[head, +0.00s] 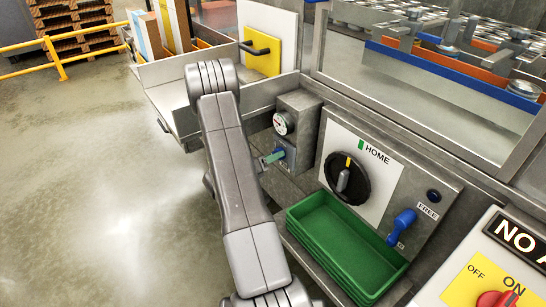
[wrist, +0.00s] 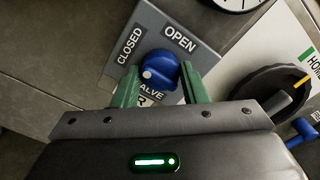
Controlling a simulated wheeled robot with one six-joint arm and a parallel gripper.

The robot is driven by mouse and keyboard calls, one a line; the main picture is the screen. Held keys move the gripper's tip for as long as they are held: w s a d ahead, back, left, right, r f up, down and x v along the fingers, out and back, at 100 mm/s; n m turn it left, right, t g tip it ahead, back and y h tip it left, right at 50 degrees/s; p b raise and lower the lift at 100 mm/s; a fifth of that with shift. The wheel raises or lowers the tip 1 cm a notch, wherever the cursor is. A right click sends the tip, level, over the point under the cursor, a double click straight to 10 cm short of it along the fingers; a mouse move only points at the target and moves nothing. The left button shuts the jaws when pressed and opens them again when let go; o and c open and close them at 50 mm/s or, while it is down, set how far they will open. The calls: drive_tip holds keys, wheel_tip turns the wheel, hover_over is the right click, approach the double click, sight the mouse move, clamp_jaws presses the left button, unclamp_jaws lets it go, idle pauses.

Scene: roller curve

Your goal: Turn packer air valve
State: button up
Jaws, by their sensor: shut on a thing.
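The packer air valve is a blue knob (wrist: 160,66) on a grey plate marked CLOSED, OPEN and VALVE. My gripper (wrist: 157,80) has one green finger on each side of the knob and is shut on it. A white dot shows on the knob's lower left face, below the CLOSED label; OPEN lies above and to the right. In the head view the valve (head: 289,153) sits low on a grey box under a round gauge (head: 284,123), with my green fingers (head: 273,157) at it. My arm hides part of the area beside it.
Right of the valve is a panel with a black HOME selector (head: 347,178) and a blue FREE lever (head: 402,225). A green tray (head: 345,245) lies below it. A yellow OFF/ON switch plate (head: 487,282) is at lower right. Open floor lies to the left.

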drive_tip(key=o, duration=1)
drive_tip(key=shift+a, duration=0.1)
drive_tip(key=v, duration=1.3)
drive_tip(key=shift+s+a, duration=0.3)
drive_tip(key=shift+d, duration=0.1)
drive_tip(key=x, duration=1.3)
drive_tip(key=shift+w+d, duration=0.3)
drive_tip(key=shift+a, duration=0.1)
